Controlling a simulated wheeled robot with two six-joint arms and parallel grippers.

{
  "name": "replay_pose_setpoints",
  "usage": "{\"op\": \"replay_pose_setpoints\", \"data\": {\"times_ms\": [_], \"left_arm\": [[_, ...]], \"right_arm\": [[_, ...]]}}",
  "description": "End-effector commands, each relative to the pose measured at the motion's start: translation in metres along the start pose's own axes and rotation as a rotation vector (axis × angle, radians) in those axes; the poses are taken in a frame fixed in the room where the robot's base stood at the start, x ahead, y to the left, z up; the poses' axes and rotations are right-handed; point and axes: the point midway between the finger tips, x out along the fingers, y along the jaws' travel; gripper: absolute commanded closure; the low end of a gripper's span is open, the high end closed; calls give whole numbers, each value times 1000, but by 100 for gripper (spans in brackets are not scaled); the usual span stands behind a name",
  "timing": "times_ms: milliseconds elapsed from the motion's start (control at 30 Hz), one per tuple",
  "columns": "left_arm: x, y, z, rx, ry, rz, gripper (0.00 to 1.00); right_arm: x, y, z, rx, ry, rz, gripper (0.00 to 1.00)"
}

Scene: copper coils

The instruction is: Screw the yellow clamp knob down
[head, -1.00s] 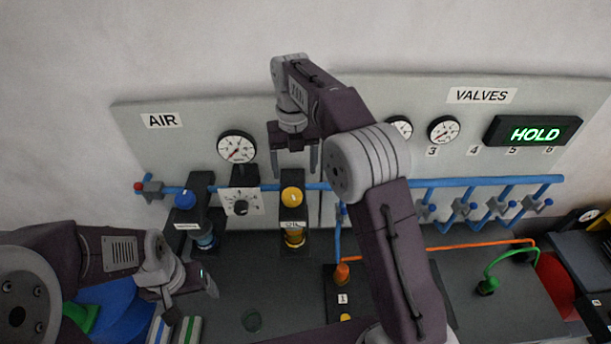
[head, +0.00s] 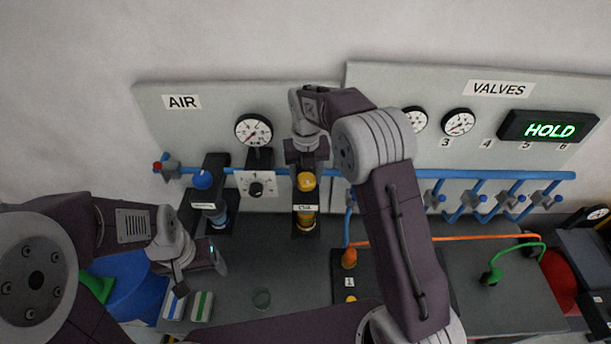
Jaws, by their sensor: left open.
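A yellow knob (head: 306,182) tops the unit labelled OIL on the blue air line, left of centre in the head view. My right gripper (head: 306,165) is directly above this knob, pointing down at it. Its fingertips come close to the knob's top; I cannot tell whether they touch or grip it. A smaller yellow part (head: 350,299) shows on the dark block marked 1, partly beside my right arm. I cannot tell from the picture which of the two is the clamp knob. My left gripper (head: 203,268) is open and empty over the bench at lower left.
A blue-knobbed unit (head: 202,180) and a dial plate (head: 256,189) stand left of the OIL unit. A gauge (head: 253,130) hangs above them. An orange fitting (head: 348,258) with an orange hose is at right. The display (head: 548,130) reads HOLD. The bench centre is fairly clear.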

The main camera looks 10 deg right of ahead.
Motion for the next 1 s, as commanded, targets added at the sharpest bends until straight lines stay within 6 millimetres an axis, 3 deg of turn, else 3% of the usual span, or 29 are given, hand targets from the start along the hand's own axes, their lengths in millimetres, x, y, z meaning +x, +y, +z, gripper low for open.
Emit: {"op": "replay_pose_setpoints", "data": {"times_ms": [33,67,100,467,1000], "left_arm": [[0,0,0,0,0,0,23],[0,0,0,0,0,0,23],[0,0,0,0,0,0,23],[-2,0,0,0,0,0,23],[-14,0,-2,0,0,0,23]], "right_arm": [[0,2,0,-1,-2,3,79],[0,2,0,-1,-3,3,87],[0,2,1,-1,-3,3,88],[-1,2,1,57,-4,3,88],[-2,2,2,512,-6,4,88]]}}
